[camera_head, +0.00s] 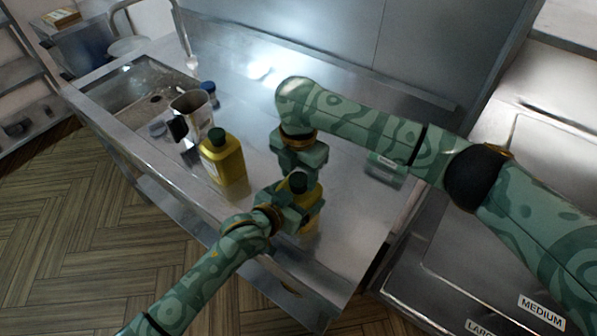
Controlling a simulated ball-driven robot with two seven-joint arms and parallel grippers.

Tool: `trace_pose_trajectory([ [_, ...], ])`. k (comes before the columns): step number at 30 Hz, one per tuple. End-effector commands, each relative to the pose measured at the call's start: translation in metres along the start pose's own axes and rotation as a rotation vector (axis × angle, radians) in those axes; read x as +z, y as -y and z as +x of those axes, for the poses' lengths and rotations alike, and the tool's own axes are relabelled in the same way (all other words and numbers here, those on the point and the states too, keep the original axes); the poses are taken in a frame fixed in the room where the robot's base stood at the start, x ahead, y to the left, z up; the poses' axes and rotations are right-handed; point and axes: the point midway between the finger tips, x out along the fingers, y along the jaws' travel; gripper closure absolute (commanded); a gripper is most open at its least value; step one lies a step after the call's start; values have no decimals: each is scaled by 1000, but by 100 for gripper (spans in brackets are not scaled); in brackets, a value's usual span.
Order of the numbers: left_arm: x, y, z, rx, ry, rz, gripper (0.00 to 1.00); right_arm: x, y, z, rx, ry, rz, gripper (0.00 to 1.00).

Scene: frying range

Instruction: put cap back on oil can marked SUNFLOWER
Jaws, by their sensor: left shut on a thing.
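A yellow oil can (309,217) stands on the steel counter, largely hidden behind my grippers. My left gripper (291,207) is shut on this can. A dark green cap (298,181) shows at the can's top; I cannot tell whether it is seated. My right gripper (300,170) points down right above the cap; its fingertips are partly hidden and I cannot tell whether they grip it. A second yellow can (224,164) with a dark green cap (217,135) stands upright to the left, apart from both grippers. Neither can's marking is readable.
A metal jug (191,112), a blue-capped container (208,90) and small items stand behind the second can, near the sink (130,84). A small green box (386,165) lies right of my grippers. The steel counter (345,245) is clear at front right.

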Motion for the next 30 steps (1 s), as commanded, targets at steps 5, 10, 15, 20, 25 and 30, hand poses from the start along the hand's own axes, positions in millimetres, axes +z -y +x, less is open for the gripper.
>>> trace_pose_trajectory([
  [5, 1, 0, 0, 0, 1, -1, 79, 0, 0, 0, 0, 0, -1, 36],
  [10, 0, 0, 0, 0, 1, -1, 79, 0, 0, -1, 0, 0, -1, 36],
  [15, 0, 0, 0, 0, 1, -1, 79, 1, -1, -20, 2, 3, -1, 36],
  [20, 0, 0, 0, -1, 1, -1, 79, 1, -1, -54, 3, 4, -2, 36],
  [25, 0, 0, 0, -1, 1, 0, 79, 1, 0, -88, 2, 3, -1, 36],
  [30, 0, 0, 0, -1, 1, 0, 79, 1, 0, -111, 1, 2, 0, 36],
])
